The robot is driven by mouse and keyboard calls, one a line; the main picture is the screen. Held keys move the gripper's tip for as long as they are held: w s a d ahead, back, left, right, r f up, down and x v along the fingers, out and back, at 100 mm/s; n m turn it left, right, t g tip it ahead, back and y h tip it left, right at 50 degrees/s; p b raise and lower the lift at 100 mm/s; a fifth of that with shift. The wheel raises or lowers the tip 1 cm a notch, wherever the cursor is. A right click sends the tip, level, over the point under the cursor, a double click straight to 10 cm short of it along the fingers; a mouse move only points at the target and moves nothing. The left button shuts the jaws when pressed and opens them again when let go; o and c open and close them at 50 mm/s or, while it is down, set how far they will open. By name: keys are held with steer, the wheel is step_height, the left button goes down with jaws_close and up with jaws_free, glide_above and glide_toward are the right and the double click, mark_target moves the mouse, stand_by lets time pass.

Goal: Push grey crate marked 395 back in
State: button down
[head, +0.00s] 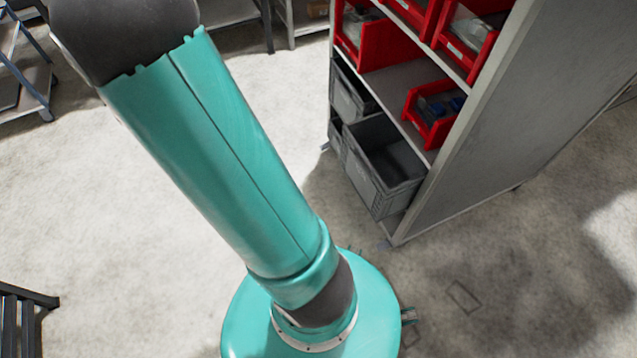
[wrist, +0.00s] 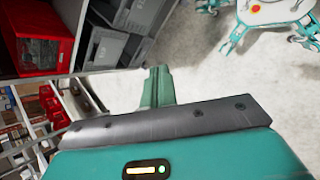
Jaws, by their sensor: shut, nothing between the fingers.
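In the head view a grey crate (head: 378,199) sticks out of the lowest visible level of the shelf unit, open at the top and seemingly empty. Another grey crate (head: 349,92) sits farther along, above and behind it. No number can be read in the head view. In the wrist view grey crates show at the upper left, a nearer one (wrist: 105,48) and a farther one (wrist: 148,16), with pale markings too blurred to read. My gripper (wrist: 157,73) is shut and empty, apart from the crates over bare floor in the picture. It does not show in the head view.
The shelf unit (head: 480,130) has a solid grey side panel. Red bins (head: 434,114) with parts sit above the crates. Pale open floor (head: 130,250) lies left of the shelf. Dark racks (head: 25,75) stand at the far left.

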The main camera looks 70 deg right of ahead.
steer(key=s+d+f+n+g+h, duration=0.1)
steer(key=s+d+f+g, duration=0.15)
steer(key=d+f, duration=0.55)
steer(key=n+g+h, duration=0.4)
steer(key=n+h, duration=0.3)
steer(key=n, duration=0.1)
glide_toward(359, 177)
steer(key=x, duration=0.6)
steer(key=shift+f, duration=0.15)
steer(key=shift+s, duration=0.1)
steer(key=shift+x, duration=7.2)
steer(key=shift+v, duration=4.55)
